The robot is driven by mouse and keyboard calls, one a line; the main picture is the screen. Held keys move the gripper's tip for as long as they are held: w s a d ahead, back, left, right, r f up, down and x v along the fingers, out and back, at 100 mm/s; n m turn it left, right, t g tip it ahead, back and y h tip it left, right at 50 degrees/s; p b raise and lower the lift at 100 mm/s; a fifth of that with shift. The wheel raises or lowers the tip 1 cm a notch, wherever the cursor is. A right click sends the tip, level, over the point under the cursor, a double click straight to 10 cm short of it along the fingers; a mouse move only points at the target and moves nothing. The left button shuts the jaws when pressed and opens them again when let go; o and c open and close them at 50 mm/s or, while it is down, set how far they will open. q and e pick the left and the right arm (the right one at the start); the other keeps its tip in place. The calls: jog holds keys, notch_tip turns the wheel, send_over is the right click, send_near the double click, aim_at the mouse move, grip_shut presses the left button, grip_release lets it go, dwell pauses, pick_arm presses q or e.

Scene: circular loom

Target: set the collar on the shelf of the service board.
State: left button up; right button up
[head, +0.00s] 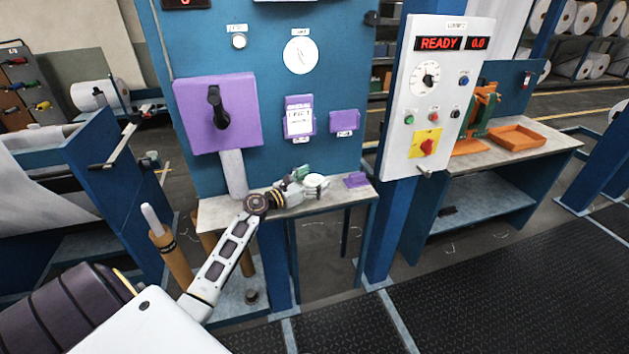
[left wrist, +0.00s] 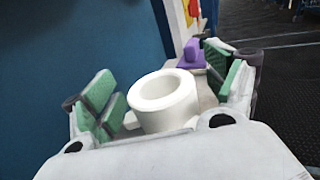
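The collar is a thick white ring; in the left wrist view the collar (left wrist: 165,103) sits upright between my finger pads, with gaps at both sides. In the head view the collar (head: 316,181) appears to rest on the shelf (head: 340,197) of the blue service board (head: 270,130). My left gripper (head: 303,184) is low over the shelf, reaching in from the left, its green pads open around the collar. The collar's base is partly hidden by the gripper in the left wrist view. My right gripper is not in view.
A small purple block (head: 356,180) stands on the shelf right of the collar. Purple plates (head: 299,117) and a lever panel (head: 188,118) are on the board above. A white control panel (head: 430,95) stands to the right, with an orange tray (head: 517,138) on a bench behind.

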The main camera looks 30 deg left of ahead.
pick_arm(q)
jog(key=shift+s+a+f, duration=0.1)
jog(key=shift+s, duration=0.35)
jog(key=shift+v, duration=5.55)
